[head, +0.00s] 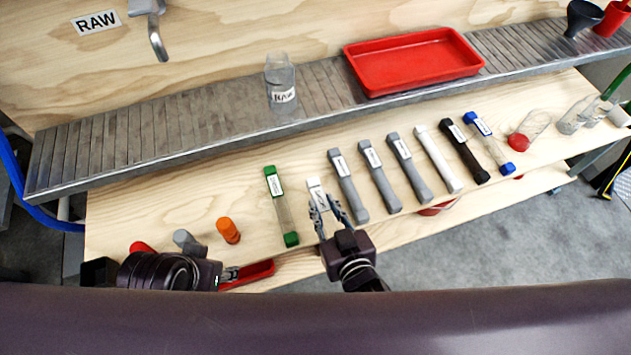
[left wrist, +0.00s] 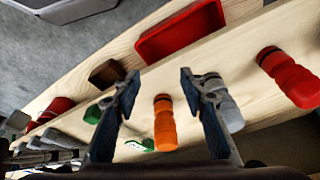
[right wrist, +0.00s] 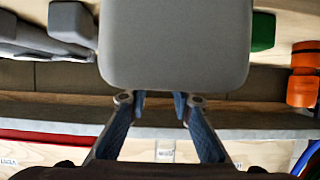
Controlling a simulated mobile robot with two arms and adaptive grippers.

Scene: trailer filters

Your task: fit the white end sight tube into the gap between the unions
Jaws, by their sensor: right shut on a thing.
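My right gripper (head: 324,206) is shut on a short sight tube (head: 315,186) with a pale end and a white label. In the right wrist view its blocky end (right wrist: 176,42) looks grey in shade and fills the upper middle, just beyond the fingertips (right wrist: 160,100). Its lower part is hidden by the fingers in the head view. A plain white tube (head: 438,160) lies farther right in the row. My left gripper (left wrist: 158,82) is open and empty, with an orange-capped piece (left wrist: 164,122) beyond its fingers. I cannot make out the unions or their gap.
A green-ended tube (head: 281,207) lies just left of the held tube. Several grey tubes (head: 347,186), a black one (head: 465,152) and a blue-ended one (head: 489,144) lie to the right. Behind are a ribbed metal shelf (head: 200,128), a clear bottle (head: 280,78) and a red tray (head: 362,76).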

